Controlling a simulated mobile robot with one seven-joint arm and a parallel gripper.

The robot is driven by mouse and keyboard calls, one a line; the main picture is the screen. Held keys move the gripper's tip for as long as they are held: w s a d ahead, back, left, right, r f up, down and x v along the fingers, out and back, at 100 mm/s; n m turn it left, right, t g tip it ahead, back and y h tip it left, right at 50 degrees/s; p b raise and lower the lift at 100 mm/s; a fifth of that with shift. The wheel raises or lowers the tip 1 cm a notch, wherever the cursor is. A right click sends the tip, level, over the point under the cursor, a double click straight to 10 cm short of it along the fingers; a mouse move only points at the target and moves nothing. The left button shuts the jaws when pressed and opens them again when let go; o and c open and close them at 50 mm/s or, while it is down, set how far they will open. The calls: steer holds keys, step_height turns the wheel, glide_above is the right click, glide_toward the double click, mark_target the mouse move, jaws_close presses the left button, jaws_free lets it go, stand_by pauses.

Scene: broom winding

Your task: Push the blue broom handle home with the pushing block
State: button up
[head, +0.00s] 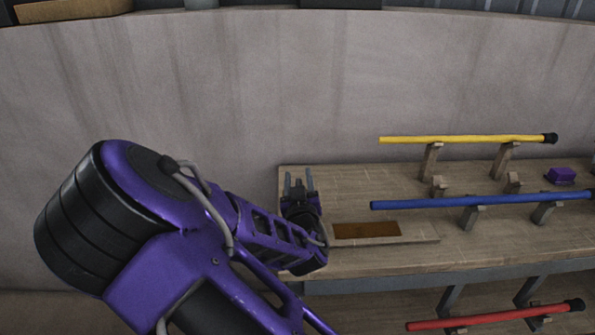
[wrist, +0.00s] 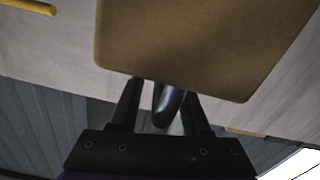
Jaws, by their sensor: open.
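The blue broom handle (head: 465,203) lies level across wooden supports on the bench in the head view, its bare end to the left. My gripper (head: 299,180) is over the bench's left end, left of that bare end and apart from it. In the wrist view my gripper (wrist: 162,92) has its two fingers apart. A curved dark grey piece (wrist: 167,104) shows between them, and a large tan panel with rounded corners (wrist: 185,45) lies just beyond the fingertips. I cannot tell whether this panel is the pushing block, or whether the fingers touch it.
A yellow handle (head: 450,139) rests on supports behind, and a red one (head: 490,318) lies lower in front. A wooden tray with a brown recess (head: 367,230) sits right of my gripper. A small purple block (head: 561,174) is at the right. A concrete wall (head: 330,75) stands behind.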

steer(key=shift+w, duration=0.1)
jaws_close()
stand_by(0.3)
steer(key=shift+r, duration=0.1)
stand_by(1.1)
